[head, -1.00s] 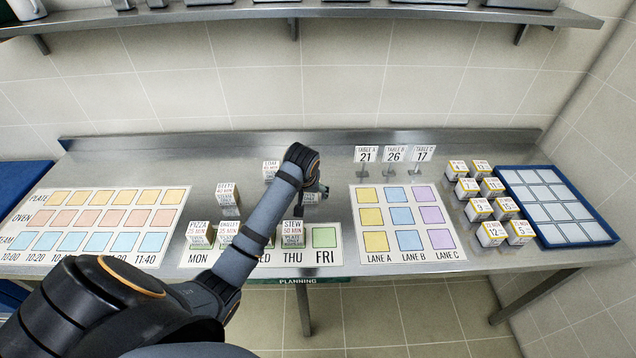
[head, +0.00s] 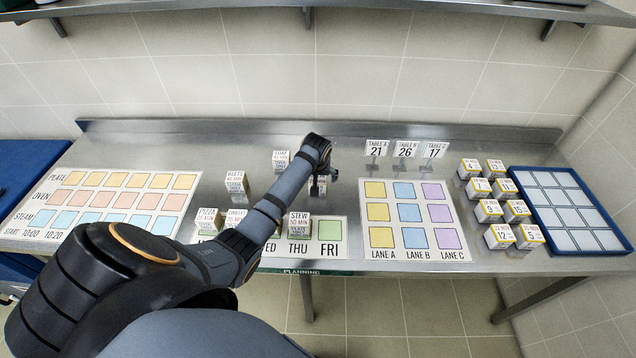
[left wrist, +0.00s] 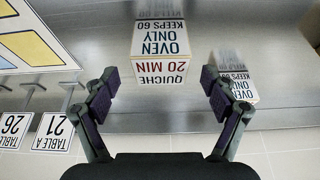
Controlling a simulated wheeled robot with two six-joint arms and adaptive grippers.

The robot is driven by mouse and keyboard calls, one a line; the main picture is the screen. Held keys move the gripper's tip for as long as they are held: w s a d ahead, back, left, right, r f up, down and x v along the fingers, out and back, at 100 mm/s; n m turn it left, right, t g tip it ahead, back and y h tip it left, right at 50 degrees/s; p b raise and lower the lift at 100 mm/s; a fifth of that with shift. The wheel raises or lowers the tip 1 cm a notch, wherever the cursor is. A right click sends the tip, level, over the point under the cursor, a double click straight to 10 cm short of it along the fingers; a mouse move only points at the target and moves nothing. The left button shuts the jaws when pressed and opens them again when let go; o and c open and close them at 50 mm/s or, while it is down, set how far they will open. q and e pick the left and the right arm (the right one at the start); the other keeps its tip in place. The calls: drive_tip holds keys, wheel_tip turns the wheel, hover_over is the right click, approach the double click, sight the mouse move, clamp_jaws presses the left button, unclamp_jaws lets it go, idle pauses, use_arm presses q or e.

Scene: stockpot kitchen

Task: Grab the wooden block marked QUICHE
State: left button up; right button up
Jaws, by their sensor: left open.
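The wooden block marked QUICHE (left wrist: 160,68) lies straight ahead of my left gripper (left wrist: 162,90) in the left wrist view, its lettering upside down. The faces read QUICHE 20 MIN and OVEN ONLY. My left gripper is open, one finger on each side of the block's near edge, with gaps on both sides and nothing held. In the head view my left gripper (head: 331,176) is over the table beside a small block (head: 318,187), partly hidden by the arm, which appears to be the same one. My right gripper is in neither view.
Another block (left wrist: 240,88) stands close right of the right finger in the left wrist view. Blocks marked BEETS (head: 236,183) and STEW (head: 298,223) stand near my left arm. Table signs (head: 405,152) stand to the right, behind the lane mat (head: 378,253).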

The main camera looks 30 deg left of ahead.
use_arm(q)
drive_tip(key=shift+w+a+f, duration=0.15)
drive_tip(key=shift+a+f, duration=0.05)
drive_tip(key=shift+f, duration=0.35)
drive_tip(key=shift+w+a+f, duration=0.1)
drive_tip(key=shift+w+f, duration=0.15)
drive_tip(key=shift+f, duration=0.3)
drive_tip(key=shift+r, duration=0.1)
drive_tip(key=c, duration=1.3)
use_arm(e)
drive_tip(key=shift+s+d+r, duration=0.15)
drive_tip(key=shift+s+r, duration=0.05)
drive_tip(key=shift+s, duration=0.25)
use_arm(q)
drive_tip(key=shift+c, duration=0.2)
